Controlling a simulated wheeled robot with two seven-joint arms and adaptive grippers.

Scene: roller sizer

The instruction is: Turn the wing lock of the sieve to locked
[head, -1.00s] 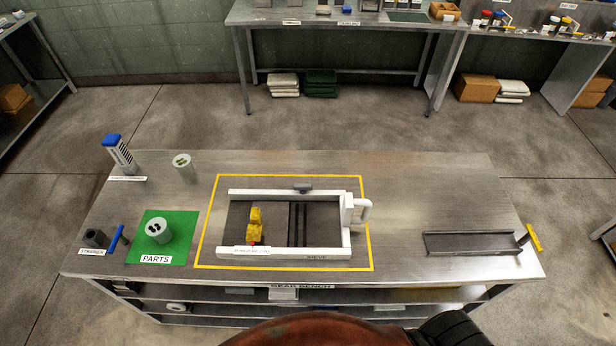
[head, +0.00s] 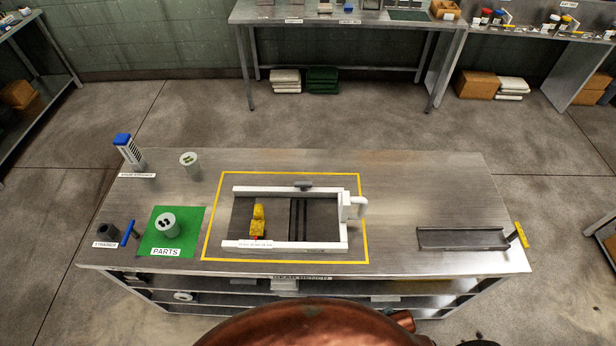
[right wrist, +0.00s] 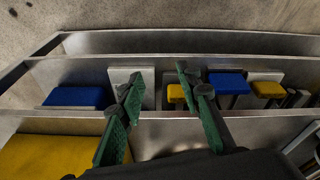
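The sieve is a white rectangular frame (head: 290,245) with a dark bed, lying on the bench inside a yellow outline. A small dark grey wing-shaped piece (head: 303,186) sits at the middle of its far rail; it looks like the wing lock, but its setting is too small to read. A white handle (head: 354,207) stands at the frame's right end. A yellow block-like part (head: 257,222) stands in the frame's left part. My right gripper (right wrist: 155,78) is open and empty in the right wrist view, above shelves, with the sieve out of that view. My left gripper is not in view.
A dark tray (head: 462,239) lies at the right. The bench (head: 420,185) is clear between sieve and tray. Shelves (right wrist: 250,47) hold coloured blocks.

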